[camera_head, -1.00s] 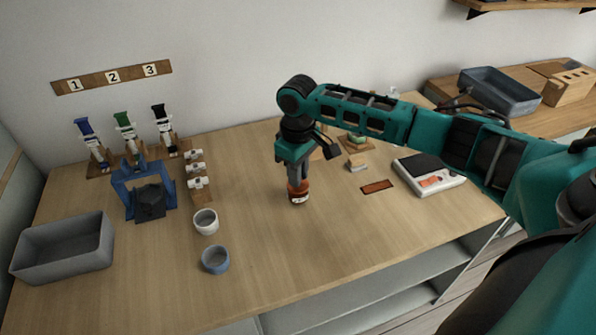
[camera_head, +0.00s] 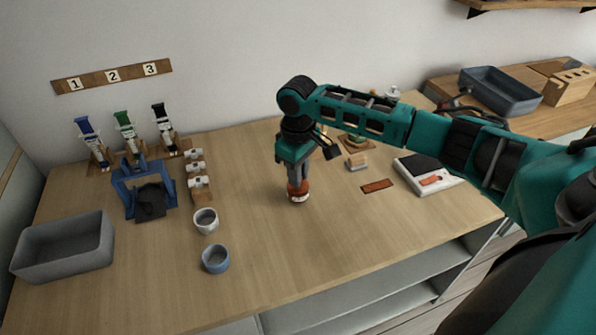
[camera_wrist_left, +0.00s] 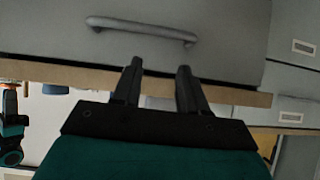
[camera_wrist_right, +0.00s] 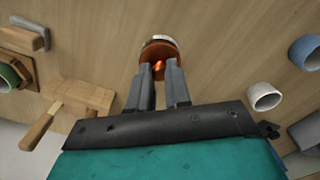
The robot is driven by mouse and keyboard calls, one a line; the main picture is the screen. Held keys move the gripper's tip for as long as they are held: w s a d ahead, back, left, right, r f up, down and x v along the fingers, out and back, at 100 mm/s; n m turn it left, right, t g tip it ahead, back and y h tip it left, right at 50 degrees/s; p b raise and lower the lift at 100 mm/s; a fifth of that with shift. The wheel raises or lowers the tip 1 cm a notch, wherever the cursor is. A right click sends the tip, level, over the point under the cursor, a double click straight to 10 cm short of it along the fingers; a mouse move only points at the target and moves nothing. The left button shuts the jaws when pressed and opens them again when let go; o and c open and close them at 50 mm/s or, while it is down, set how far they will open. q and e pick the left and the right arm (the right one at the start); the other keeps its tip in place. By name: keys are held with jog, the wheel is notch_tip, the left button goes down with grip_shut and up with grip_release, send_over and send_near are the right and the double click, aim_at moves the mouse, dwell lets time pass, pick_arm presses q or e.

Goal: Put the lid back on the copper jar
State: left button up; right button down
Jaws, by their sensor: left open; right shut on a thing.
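My right gripper (camera_head: 298,180) points down over the middle of the table, shut on a copper-coloured round piece (camera_head: 299,189). A pale band shows at the bottom of the copper piece. In the right wrist view the copper top (camera_wrist_right: 150,54) sits at the fingertips, with a bright orange spot between them and a pale rim beyond. I cannot tell which part is lid and which is jar, or whether there is a gap. My left gripper (camera_wrist_left: 157,75) is open and empty, in front of a grey drawer; it is not in the head view.
A white cup (camera_head: 205,220) and a blue cup (camera_head: 215,258) stand left of the right gripper. A grey bin (camera_head: 64,248) and a blue frame (camera_head: 126,195) are further left. A wooden block (camera_head: 357,162), a rust-coloured strip (camera_head: 378,186) and a white device (camera_head: 430,176) lie right. The front middle is clear.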

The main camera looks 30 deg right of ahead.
dwell(0.4)
jog(key=c, duration=0.5)
grip_release()
jog(key=shift+r, duration=3.5)
grip_shut()
jog(key=shift+f, duration=0.1)
